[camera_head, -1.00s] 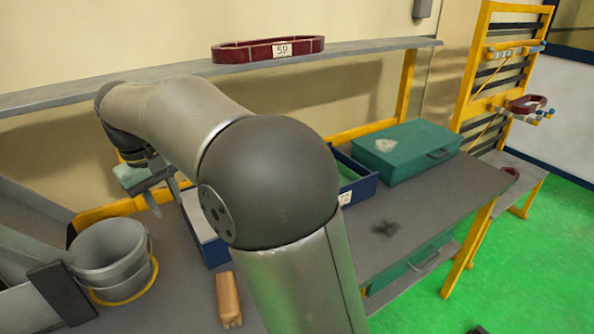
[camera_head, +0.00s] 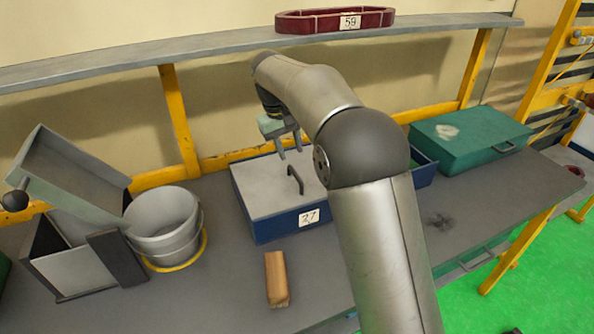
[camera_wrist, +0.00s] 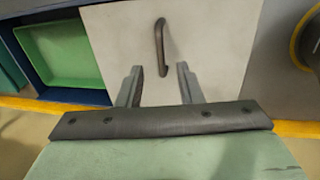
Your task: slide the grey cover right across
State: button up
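The grey cover (camera_head: 268,192) lies flat over the left part of a long blue box (camera_head: 284,229) with a label that seems to read 27. A dark bar handle (camera_head: 295,180) stands up from the cover. My gripper (camera_head: 290,152) is over the back part of the cover, fingers pointing down, open and empty. In the wrist view, the handle (camera_wrist: 161,46) lies ahead, in line with the gap between my two fingers (camera_wrist: 160,86), and I see no contact. My arm hides the middle of the box.
A green tray (camera_wrist: 64,50) shows in the uncovered part of the box. A teal case (camera_head: 468,142) stands to the right. A grey bucket (camera_head: 163,228) and tilted grey bin stand left. A wooden block (camera_head: 276,279) lies in front. A shelf (camera_head: 215,45) runs above.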

aim_at(297, 176)
jog(key=f, duration=0.2)
jog(key=d+f, duration=0.1)
jog(key=f, duration=0.5)
jog(key=shift+w+d+f+p, duration=0.2)
jog(key=shift+w+d+p, duration=0.1)
jog(key=shift+w+p, duration=0.1)
grip_shut()
